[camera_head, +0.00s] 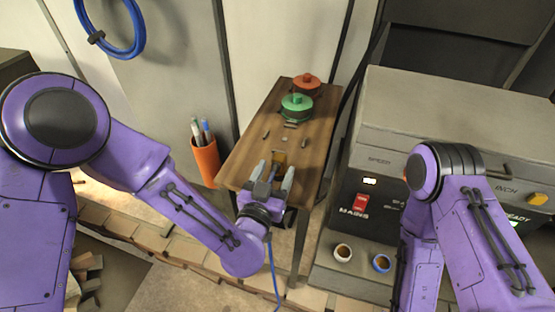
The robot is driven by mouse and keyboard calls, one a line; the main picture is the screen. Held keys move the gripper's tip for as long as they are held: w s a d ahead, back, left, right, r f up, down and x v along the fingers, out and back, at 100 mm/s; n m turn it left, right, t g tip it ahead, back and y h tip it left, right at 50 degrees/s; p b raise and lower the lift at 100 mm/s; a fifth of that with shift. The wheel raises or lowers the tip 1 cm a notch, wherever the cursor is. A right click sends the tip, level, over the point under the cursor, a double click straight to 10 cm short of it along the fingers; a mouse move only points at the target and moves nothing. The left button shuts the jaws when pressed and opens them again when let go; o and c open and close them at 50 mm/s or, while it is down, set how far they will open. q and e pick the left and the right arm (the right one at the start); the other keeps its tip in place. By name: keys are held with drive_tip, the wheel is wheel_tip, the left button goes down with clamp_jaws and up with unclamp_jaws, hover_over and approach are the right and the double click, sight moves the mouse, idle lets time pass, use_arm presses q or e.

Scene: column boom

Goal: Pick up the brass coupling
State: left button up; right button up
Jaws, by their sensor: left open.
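A small brass-coloured piece (279,158), which looks like the brass coupling, is on the narrow wooden table, just past my left gripper's fingertips. My left gripper (276,169) reaches in over the table's near end. Its two grey fingers are apart, and the brass piece shows between and slightly beyond their tips. I cannot tell whether the fingers touch it, and its lower part is partly hidden by the gripper. My right arm shows at the right, but its gripper is out of view.
The wooden table (240,158) also holds a green round item (296,106), a red one (306,82) and small grey pieces. An orange cup with pens (205,162) is at its left. A grey machine (455,115) stands at the right, with two small cups (342,253) on its ledge.

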sight(282, 156)
use_arm(q)
drive_tip(key=p+x, duration=0.2)
drive_tip(key=x, duration=0.3)
drive_tip(key=shift+w+d+r, duration=0.1)
drive_tip(key=shift+w+r, duration=0.05)
drive_tip(key=shift+w, duration=0.2)
drive_tip(key=c, duration=1)
drive_tip(key=shift+c, duration=0.7)
